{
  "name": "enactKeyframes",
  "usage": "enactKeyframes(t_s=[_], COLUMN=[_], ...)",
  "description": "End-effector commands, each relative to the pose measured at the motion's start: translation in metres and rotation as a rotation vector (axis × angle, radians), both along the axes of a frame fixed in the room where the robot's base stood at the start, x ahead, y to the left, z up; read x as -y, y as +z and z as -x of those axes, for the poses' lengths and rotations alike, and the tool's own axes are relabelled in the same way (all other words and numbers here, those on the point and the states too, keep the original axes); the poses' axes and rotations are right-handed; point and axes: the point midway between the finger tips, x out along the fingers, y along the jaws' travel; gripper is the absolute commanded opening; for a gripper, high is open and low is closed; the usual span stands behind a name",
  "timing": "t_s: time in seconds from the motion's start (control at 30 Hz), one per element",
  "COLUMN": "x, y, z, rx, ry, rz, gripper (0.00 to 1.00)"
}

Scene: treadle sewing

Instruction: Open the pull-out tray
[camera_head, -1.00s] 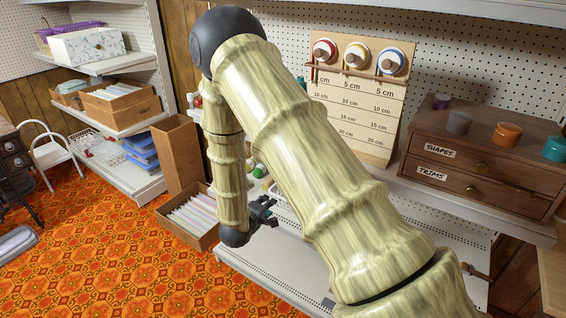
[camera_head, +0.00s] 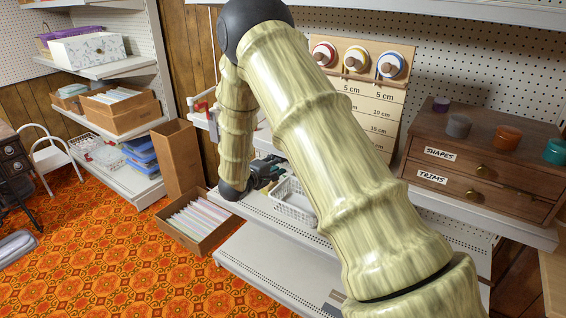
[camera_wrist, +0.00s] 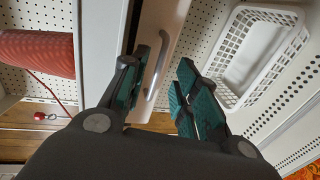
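A pale tray front (camera_wrist: 160,25) with a curved metal handle (camera_wrist: 161,62) shows in the wrist view, which I take to be the pull-out tray. My gripper (camera_wrist: 168,68) is open, its two teal-padded fingers apart. In the picture the handle lies between the fingers, closer to the left one; I cannot tell whether they touch. In the head view my gripper (camera_head: 268,172) is at shelf height, left of the white basket. My arm covers much of the shelf there, and I cannot make out the tray front in that view.
A white basket (camera_wrist: 228,75) is right of the fingers in the wrist view, and a red roll (camera_wrist: 38,53) is at left. In the head view a box of files (camera_head: 197,218) stands on the floor, and a wooden drawer cabinet (camera_head: 480,172) is at right.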

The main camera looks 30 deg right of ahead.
Motion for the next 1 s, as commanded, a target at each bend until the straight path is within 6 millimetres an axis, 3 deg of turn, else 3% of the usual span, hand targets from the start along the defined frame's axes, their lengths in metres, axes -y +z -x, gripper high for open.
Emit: enactKeyframes(t_s=[0.1,0.3,0.67,0.7,0.87,1.0], x=[0.017,0.032,0.036,0.036,0.035,0.035], y=[-0.003,-0.007,-0.008,-0.008,-0.008,-0.008], z=[-0.006,-0.013,-0.014,-0.014,-0.014,-0.015], rx=[0.000,0.000,0.000,0.000,0.000,0.000], ry=[-0.002,-0.001,0.000,0.000,0.000,0.000], rz=[0.000,-0.001,0.000,0.000,0.000,0.000], gripper=[0.30,0.30,0.30,0.28,0.00,0.00])
